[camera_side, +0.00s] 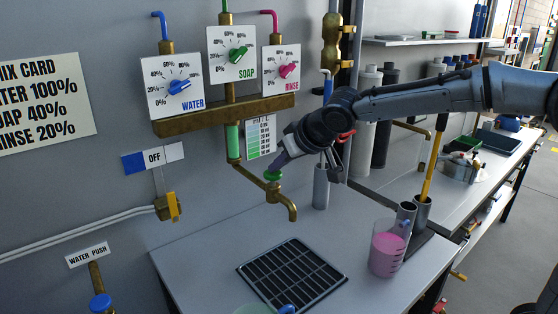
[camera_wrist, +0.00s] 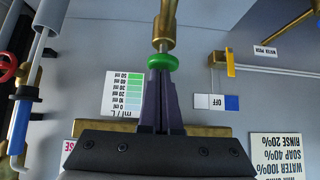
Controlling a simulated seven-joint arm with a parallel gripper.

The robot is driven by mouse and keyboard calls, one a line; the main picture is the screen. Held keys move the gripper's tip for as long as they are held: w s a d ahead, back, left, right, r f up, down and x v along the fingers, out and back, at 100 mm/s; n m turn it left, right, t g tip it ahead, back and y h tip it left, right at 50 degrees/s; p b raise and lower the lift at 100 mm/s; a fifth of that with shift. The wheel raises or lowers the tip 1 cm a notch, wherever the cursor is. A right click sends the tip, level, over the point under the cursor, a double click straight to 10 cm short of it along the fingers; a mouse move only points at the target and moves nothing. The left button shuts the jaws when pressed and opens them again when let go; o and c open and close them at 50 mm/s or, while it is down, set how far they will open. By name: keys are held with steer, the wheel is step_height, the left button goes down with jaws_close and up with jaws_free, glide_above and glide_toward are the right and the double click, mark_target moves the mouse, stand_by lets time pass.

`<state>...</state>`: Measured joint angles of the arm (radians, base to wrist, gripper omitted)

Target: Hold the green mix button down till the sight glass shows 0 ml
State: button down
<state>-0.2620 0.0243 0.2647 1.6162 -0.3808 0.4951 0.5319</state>
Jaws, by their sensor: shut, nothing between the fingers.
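The green mix button (camera_side: 273,174) sits on the brass tap below the manifold. In the wrist view it shows as a green ring (camera_wrist: 163,62) just beyond my fingertips. My gripper (camera_side: 280,164) is shut and empty, its purple fingertips at the button; they look in contact, but I cannot tell how far it is pressed. The sight glass (camera_side: 233,140) is a vertical tube that looks green along its visible length; I cannot read an exact level. Its ml scale card (camera_side: 261,136) stands beside it, and also shows upside down in the wrist view (camera_wrist: 122,92).
Dials for WATER (camera_side: 176,88), SOAP (camera_side: 232,54) and RINSE (camera_side: 282,71) are above. A drain grate (camera_side: 292,274) lies below the spout. A jug of pink liquid (camera_side: 387,250) stands to the right. An OFF slider (camera_side: 153,158) is on the wall at left.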

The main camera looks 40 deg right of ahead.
mark_target(279, 177)
steer(key=shift+f, duration=0.7)
steer(key=shift+s+f, duration=0.1)
steer(key=shift+f, duration=0.25)
stand_by(1.7)
step_height(279, 177, up, 5)
steer(key=shift+r, duration=0.15)
steer(key=v, duration=0.9)
steer(key=shift+s+r, duration=0.25)
